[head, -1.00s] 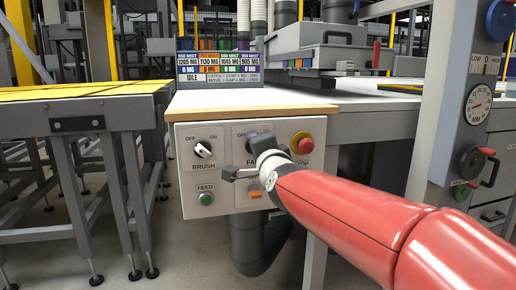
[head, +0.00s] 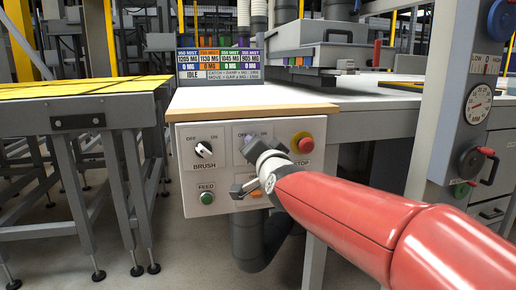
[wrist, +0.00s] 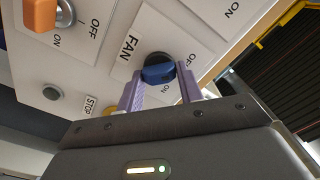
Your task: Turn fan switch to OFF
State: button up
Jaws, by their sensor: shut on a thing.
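The blue fan switch knob (wrist: 158,71) sits on a dark round base beside the FAN label in the wrist view. My gripper (wrist: 160,80) has its two purple fingers on either side of the knob and is shut on it. The wrist view is rolled, and I cannot tell exactly which mark the knob points to. OFF and ON are printed near it. In the head view, my gripper (head: 250,146) is at the fan position on the white control panel (head: 232,209), and it hides the knob and the FAN label.
The brush switch (head: 203,150) is to the left, with the green feed button (head: 207,198) below it. The red stop button (head: 302,142) is close on the right. An orange control (wrist: 40,14) shows at the wrist view's upper left. The wooden ledge (head: 250,104) overhangs the panel.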

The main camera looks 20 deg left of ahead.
jog(key=o, duration=1)
jog(key=shift+c, duration=0.2)
jog(key=b+v, duration=0.2)
jog(key=v, duration=0.5)
jog(key=shift+s+d, duration=0.2)
jog(key=shift+s, duration=0.15)
